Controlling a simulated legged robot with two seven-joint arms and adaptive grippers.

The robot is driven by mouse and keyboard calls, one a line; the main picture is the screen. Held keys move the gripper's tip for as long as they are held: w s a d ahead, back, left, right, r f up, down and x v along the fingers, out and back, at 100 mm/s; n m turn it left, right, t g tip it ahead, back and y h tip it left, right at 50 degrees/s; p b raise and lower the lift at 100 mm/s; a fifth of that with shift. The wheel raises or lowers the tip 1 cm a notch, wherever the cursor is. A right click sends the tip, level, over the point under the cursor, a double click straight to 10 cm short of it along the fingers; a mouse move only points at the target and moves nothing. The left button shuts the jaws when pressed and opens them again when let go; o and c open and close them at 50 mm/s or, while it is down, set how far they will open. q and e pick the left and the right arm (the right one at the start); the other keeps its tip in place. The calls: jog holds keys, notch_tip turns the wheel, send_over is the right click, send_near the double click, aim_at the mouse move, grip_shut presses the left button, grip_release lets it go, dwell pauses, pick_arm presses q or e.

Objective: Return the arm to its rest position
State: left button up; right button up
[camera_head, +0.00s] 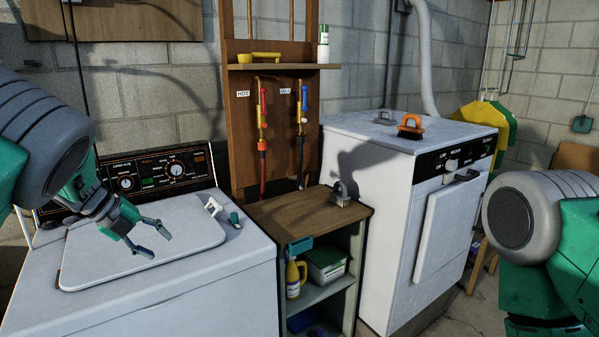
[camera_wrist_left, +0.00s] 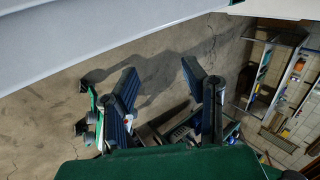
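My left gripper (camera_head: 151,243) is over the white lid of the washer on the left in the head view. Its two fingers are spread apart with nothing between them. In the left wrist view the same gripper (camera_wrist_left: 168,88) shows two separate dark blue fingers with bare floor between them. My right arm (camera_head: 545,230) comes in at the right edge of the head view. Its gripper is out of the picture.
The washer (camera_head: 200,290) and its control panel lie close around my left gripper. A low wooden-topped cabinet (camera_head: 275,220) stands between it and the white dryer (camera_head: 385,200). An orange-handled brush (camera_head: 411,127) sits on the dryer. Concrete floor (camera_wrist_left: 60,130) shows in the wrist view.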

aim_at(167, 284)
pick_arm(q)
jog(key=f+n, duration=0.2)
jog(key=f, duration=0.1)
jog(key=s+d+f+n+t+b, duration=0.1)
jog(key=f+n, duration=0.1)
jog(key=f, duration=0.2)
jog(key=s+d+f+n+t+h, duration=0.1)
jog(key=f+n, duration=0.1)
jog(key=f, duration=0.1)
jog(key=shift+s+f+b, duration=0.15)
jog(key=shift+b, duration=0.15)
jog(key=s+d+f+n+t+y+b, duration=0.1)
jog(key=s+f+n+y+b, duration=0.15)
jog(key=s+f+n, duration=1)
jog(key=s+f+n+g+y+b, duration=0.1)
jog(key=s+f+n+g, duration=0.1)
jog(key=s, duration=0.8)
jog(key=s+d+f+n+g+y+b, duration=0.1)
jog(key=s+f+n, duration=0.3)
jog(key=s, duration=0.6)
jog(key=s+d+f+n+g+y+b, duration=0.1)
jog(key=s+f, duration=0.4)
jog(key=s, duration=0.5)
jog(key=n+g+y, duration=0.1)
jog(key=n+g, duration=0.1)
jog(key=shift+f+g, duration=0.15)
jog(key=shift+g, duration=0.15)
jog(key=shift+d+n, duration=0.1)
jog(key=shift+n, duration=0.15)
